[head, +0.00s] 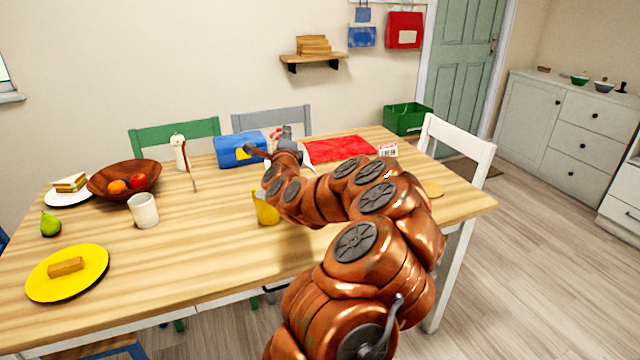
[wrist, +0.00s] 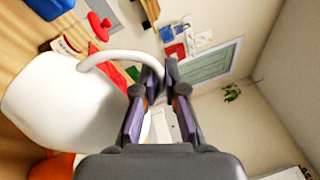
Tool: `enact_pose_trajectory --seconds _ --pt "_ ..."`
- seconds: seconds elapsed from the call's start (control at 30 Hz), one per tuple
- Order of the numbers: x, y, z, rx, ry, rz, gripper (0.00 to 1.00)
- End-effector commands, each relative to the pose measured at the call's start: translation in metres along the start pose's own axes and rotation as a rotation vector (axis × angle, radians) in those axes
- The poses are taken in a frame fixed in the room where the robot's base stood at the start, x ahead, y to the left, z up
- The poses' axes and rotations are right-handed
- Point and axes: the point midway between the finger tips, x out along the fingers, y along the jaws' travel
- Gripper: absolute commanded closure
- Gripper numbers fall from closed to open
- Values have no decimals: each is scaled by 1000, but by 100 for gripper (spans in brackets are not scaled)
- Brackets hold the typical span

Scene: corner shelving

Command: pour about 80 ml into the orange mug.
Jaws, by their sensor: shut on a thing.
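My gripper (wrist: 158,78) is shut on the curved handle of a white jug (wrist: 45,100) in the wrist view. The jug's body fills the left of that view; its spout and contents do not show, and I cannot tell its tilt. In the head view my arm hides most of the jug, and my gripper (head: 284,142) is above the table's middle. A yellow-orange mug (head: 266,209) stands on the table just below and left of my arm, partly covered by it.
A white cup (head: 144,211), a yellow plate (head: 66,288) with a block, and a wooden fruit bowl (head: 100,184) are on the left. A blue box (head: 238,152) and red mat (head: 345,148) lie behind my arm. The table's front middle is clear.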

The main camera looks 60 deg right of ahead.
Motion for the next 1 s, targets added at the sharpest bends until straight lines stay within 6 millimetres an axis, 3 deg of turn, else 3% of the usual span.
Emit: enact_pose_trajectory --seconds 1.0 --pt "-1 -1 -7 68 8 -11 100"
